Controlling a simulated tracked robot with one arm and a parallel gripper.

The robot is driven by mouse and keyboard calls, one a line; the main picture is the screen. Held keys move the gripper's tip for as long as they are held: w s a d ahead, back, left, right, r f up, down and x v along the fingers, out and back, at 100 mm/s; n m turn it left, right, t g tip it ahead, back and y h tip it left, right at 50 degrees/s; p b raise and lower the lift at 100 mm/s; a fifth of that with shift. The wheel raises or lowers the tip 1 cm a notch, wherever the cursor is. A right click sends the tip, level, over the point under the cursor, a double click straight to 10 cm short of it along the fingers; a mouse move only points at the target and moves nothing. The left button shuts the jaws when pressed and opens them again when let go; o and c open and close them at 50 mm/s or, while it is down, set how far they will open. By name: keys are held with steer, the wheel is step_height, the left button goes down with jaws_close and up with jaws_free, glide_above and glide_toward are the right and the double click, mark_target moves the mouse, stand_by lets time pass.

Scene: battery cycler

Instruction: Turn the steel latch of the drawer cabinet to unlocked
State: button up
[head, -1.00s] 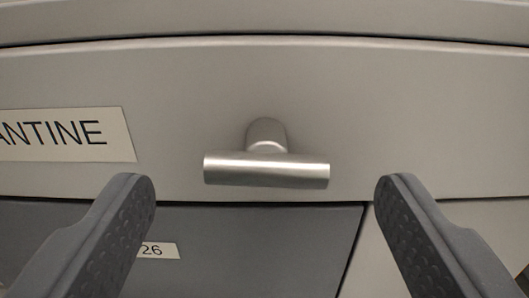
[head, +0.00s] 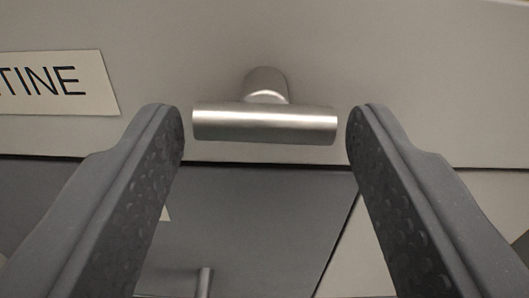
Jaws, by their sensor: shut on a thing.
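The steel latch (head: 265,122) is a brushed T-shaped handle on the light grey drawer front in the head view. Its bar lies level, with a short round stem behind its middle. The fingertips are at about the bar's height in the picture. The inner finger pads are dimpled. No lock marking shows around the latch.
A white label (head: 55,84) reading "TINE", cut by the picture edge, is left of the latch. Below is a dark grey drawer front (head: 260,215) with a small metal handle (head: 204,282). A pale panel (head: 362,255) is at lower right.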

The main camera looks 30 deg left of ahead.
stand_by(0.3)
steer(key=o, duration=1)
steer(key=shift+c, duration=0.2)
steer(key=p+v, duration=0.1)
steer(key=v, duration=1.2)
steer(key=shift+s+d, duration=0.25)
steer(key=shift+s, duration=0.05)
